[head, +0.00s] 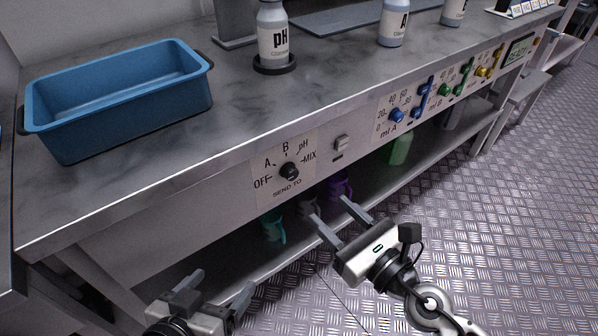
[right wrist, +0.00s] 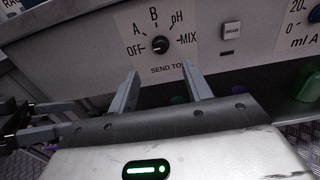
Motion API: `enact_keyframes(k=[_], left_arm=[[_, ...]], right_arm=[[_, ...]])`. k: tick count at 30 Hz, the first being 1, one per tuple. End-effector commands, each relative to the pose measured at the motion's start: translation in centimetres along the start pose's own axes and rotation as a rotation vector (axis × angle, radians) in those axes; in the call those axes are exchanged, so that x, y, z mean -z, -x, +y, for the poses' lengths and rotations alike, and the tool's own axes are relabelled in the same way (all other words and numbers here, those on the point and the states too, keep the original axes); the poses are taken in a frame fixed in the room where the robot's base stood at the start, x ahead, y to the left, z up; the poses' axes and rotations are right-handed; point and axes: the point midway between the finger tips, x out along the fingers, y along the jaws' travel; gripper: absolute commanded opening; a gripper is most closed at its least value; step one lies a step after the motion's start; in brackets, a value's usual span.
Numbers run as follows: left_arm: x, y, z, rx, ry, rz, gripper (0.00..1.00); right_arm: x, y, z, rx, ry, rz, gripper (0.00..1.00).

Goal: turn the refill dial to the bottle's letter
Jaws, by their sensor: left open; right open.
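The SEND TO dial (head: 289,171) is a dark round knob on a white plate on the bench front, marked OFF, A, B, pH and MIX. Its pointer is too small to read surely. In the right wrist view the dial (right wrist: 160,45) sits just beyond my fingertips, centred between them. My right gripper (head: 331,213) is open and empty, below and right of the dial in the head view, apart from it. My left gripper (head: 219,284) is open and empty, low in front of the bench. A bottle labelled pH (head: 272,42) stands upright on a black round base.
A blue bin (head: 120,100) stands on the bench at left. Bottles A (head: 394,22) and B (head: 454,12) stand further right. A grey switch (head: 341,144) and blue knobs (head: 396,115) are right of the dial. Purple and teal items sit on the lower shelf.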

Motion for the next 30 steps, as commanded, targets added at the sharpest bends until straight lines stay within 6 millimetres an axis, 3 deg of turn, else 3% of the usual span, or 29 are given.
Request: enact_keyframes(k=[6,15,28,30], left_arm=[[1.1,0.8,0.0,0.008,0.002,0.007,0.79],[1.1,0.8,-0.1,0.009,0.005,0.003,0.79],[1.1,0.7,-0.1,0.009,0.004,0.003,0.79],[1.1,0.7,-0.1,0.009,0.004,0.003,0.79]], right_arm=[[-0.3,-5.1,0.0,0.001,-0.002,-0.003,0.5],[-0.1,-9.8,0.0,0.0,-0.002,-0.002,0.5],[0.0,-10.7,0.0,0.0,-0.002,0.0,0.5],[0.0,-10.7,0.0,0.0,-0.002,0.0,0.33]])
